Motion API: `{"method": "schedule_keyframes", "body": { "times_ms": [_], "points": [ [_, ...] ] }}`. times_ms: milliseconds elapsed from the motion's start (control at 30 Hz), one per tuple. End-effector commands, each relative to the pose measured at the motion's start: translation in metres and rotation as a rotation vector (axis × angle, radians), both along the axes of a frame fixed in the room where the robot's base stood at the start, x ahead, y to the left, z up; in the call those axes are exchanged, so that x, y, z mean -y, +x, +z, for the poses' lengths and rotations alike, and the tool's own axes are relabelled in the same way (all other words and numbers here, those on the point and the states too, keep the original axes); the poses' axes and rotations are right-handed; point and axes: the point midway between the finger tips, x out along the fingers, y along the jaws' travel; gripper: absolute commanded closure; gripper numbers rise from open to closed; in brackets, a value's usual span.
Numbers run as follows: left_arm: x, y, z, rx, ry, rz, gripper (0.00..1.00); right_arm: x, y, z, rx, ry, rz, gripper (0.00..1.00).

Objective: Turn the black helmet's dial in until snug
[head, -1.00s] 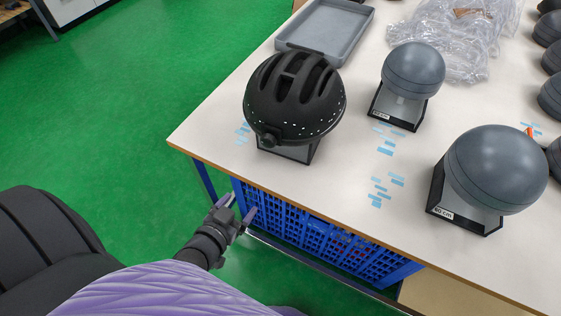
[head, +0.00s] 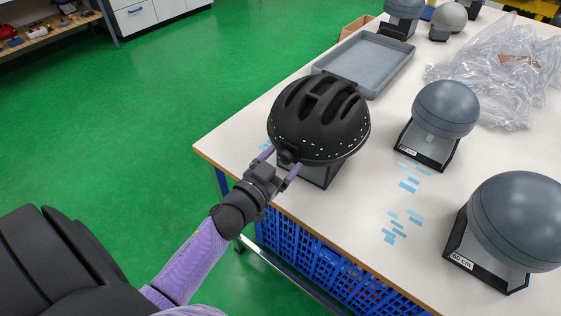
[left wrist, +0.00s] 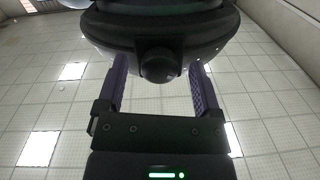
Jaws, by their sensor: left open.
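The black helmet (head: 322,112) sits on a headform stand (head: 322,174) near the table's front left edge. Its round dial (head: 286,157) sticks out low on the side toward me. My left gripper (head: 279,160) is open, with one purple finger on each side of the dial. In the left wrist view the dial (left wrist: 159,64) lies between the two fingers of the gripper (left wrist: 158,80), with space on both sides. The helmet's lower rim (left wrist: 207,38) fills the top of that view. My right gripper is not in view.
Grey headforms on stands (head: 446,110) (head: 520,215) stand to the right. A grey tray (head: 366,65) and clear plastic bags (head: 500,75) lie behind. Blue tape marks (head: 402,225) dot the tabletop. Blue crates (head: 320,265) stand under the table.

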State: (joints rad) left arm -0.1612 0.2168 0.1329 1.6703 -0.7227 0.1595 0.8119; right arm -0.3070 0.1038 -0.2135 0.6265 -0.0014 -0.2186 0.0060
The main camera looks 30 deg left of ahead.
Motion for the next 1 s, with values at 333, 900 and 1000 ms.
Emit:
{"method": "schedule_keyframes", "body": {
  "times_ms": [333,900,1000],
  "points": [
    [0.0001,-0.0004,0.0000,0.000,-0.001,0.000,0.69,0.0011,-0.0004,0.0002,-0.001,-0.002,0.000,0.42],
    [0.0004,-0.0005,0.0005,0.003,0.078,0.001,1.00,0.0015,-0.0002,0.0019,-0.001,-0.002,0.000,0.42],
    [0.0003,-0.0004,0.0008,0.005,0.144,0.003,1.00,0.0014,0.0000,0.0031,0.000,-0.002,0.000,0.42]
  ]
}}
